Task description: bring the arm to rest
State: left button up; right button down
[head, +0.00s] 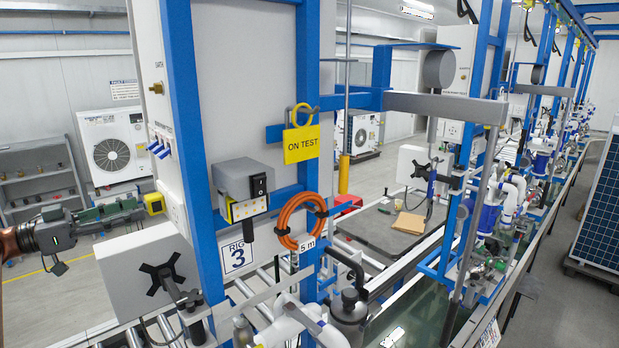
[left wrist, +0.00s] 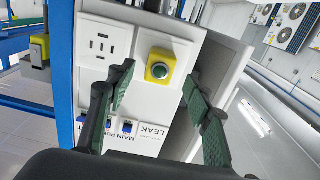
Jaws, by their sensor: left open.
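My left arm comes in from the left edge of the head view. Its gripper (head: 132,211) is held out level, with dark green finger pads pointing right toward the rig panel. In the left wrist view, the two fingers of this gripper (left wrist: 158,80) are spread apart with nothing held between them. A yellow box with a round green button (left wrist: 160,67) shows beyond and between the fingertips, on the panel. The same yellow box (head: 154,203) is just past the fingertips in the head view. I cannot tell the exact gap. My right gripper is not in view.
The blue rig frame (head: 190,130) stands close to the right of the gripper, with a white box (head: 150,265) below. A socket plate (left wrist: 102,45) sits beside the button. A grey shelf (head: 40,175) and an outdoor fan unit (head: 112,150) stand behind. Open floor lies left.

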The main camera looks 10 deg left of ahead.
aim_at(147, 206)
pick_arm(q)
jog(key=x, duration=0.4)
jog(key=shift+w+d, duration=0.25)
jog(key=shift+w, duration=0.05)
jog(key=shift+a, duration=0.1)
jog(key=shift+s, duration=0.1)
jog(key=v, duration=1.2)
jog(key=x, duration=1.1)
jog(key=shift+w+d, duration=0.2)
jog(key=shift+w, duration=0.05)
jog(key=shift+s+a+f+b, duration=0.15)
jog(key=shift+a+b, duration=0.1)
jog(key=shift+b, duration=0.15)
jog(key=shift+s+a+f, duration=0.1)
jog(key=shift+s+a, duration=0.1)
jog(key=b+v, duration=0.1)
jog(key=v, duration=0.3)
jog(key=shift+s+a+b, duration=0.2)
jog(key=shift+s+b, duration=0.1)
jog(key=shift+b, duration=0.05)
jog(key=shift+s, duration=0.1)
